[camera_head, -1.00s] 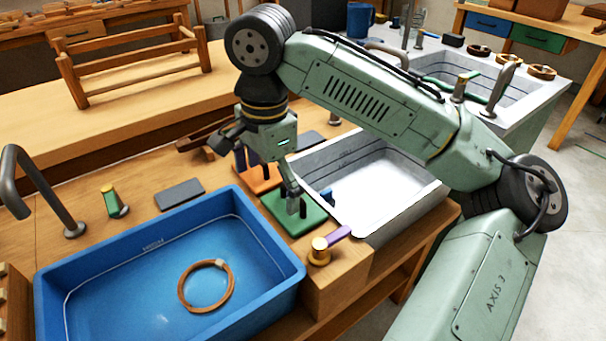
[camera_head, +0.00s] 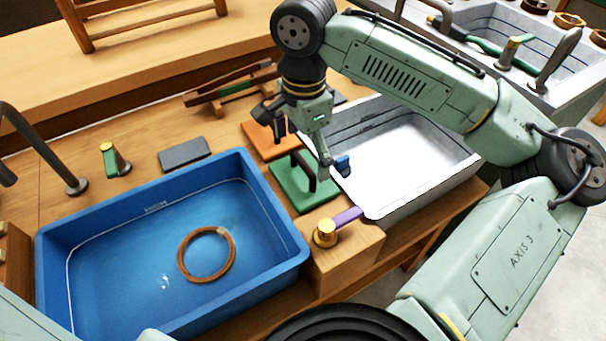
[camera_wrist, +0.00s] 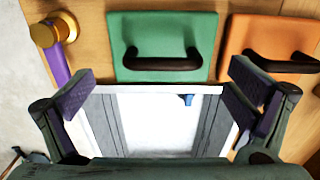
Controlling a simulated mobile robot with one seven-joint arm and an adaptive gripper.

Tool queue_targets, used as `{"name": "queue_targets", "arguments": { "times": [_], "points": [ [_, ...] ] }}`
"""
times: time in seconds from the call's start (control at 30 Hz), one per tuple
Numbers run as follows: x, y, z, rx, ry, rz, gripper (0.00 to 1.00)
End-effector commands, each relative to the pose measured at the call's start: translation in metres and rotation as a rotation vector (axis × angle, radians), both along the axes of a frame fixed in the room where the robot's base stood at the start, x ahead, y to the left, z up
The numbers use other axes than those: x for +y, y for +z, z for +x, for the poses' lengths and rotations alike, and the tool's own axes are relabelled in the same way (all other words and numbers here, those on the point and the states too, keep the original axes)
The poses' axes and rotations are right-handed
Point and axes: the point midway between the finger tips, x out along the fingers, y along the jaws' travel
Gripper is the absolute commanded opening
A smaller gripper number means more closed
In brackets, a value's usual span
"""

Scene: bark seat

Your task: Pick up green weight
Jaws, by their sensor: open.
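The green weight (camera_head: 289,193) is a flat green plate with a dark arched handle. It lies on the wooden bench between the blue basin and the white tray. In the wrist view the green weight (camera_wrist: 191,27) is at the upper middle, its handle just beyond the space between my fingers. My gripper (camera_head: 296,145) is open and empty above the weight area, one finger hiding part of the weight's right side in the head view. In the wrist view my gripper's (camera_wrist: 165,90) two fingers are wide apart, left and right of the handle.
An orange weight (camera_head: 262,145) lies close behind the green one. The white tray (camera_head: 425,204) is to the right, with a small blue object in it. The blue basin (camera_head: 296,238) holds a copper ring. A wooden block (camera_head: 350,255) carries a brass knob and purple lever.

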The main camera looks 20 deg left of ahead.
Motion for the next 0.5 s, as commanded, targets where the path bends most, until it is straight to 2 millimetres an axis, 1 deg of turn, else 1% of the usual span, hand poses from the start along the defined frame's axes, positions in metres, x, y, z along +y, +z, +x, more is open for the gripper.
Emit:
{"name": "queue_targets", "arguments": {
  "times": [0.1,0.2,0.3,0.5],
  "points": [
    [0.002,-0.018,0.000,0.003,0.000,-0.003,0.98],
    [0.002,-0.031,0.000,0.001,0.000,-0.002,0.98],
    [0.003,-0.037,0.000,0.001,0.000,0.000,0.98],
    [0.003,-0.038,0.000,0.001,0.000,0.001,0.98]
  ]
}}
